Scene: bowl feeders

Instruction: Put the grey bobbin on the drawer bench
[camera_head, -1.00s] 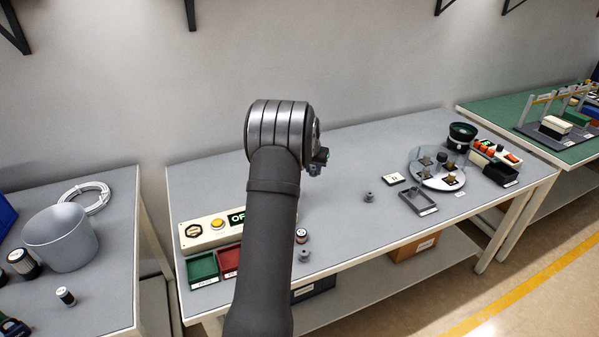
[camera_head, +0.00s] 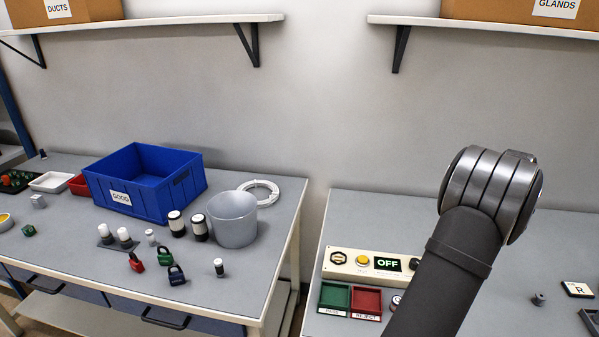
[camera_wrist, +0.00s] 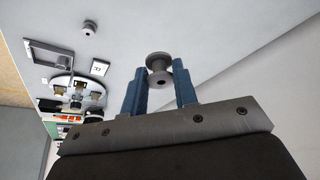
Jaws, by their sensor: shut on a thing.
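A grey bobbin (camera_wrist: 158,62) is held between the two blue fingers of my gripper (camera_wrist: 159,72) in the wrist view. My gripper is shut on it, above the grey bench. In the head view my arm's wrist hides the gripper and the held bobbin. The drawer bench (camera_head: 205,295) stands at the left in the head view, with a grey top and dark drawer handles along its front. Another grey bobbin stands on the right bench (camera_head: 538,299); a bobbin also shows on the bench in the wrist view (camera_wrist: 88,27).
On the drawer bench are a blue crate (camera_head: 140,200), a grey bucket (camera_head: 233,225), a cable coil (camera_head: 263,187), padlocks (camera_head: 176,275) and a small black-and-white cylinder (camera_head: 219,267). Its front right top is clear. A gap separates it from the right bench, which bears a control panel (camera_head: 350,261).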

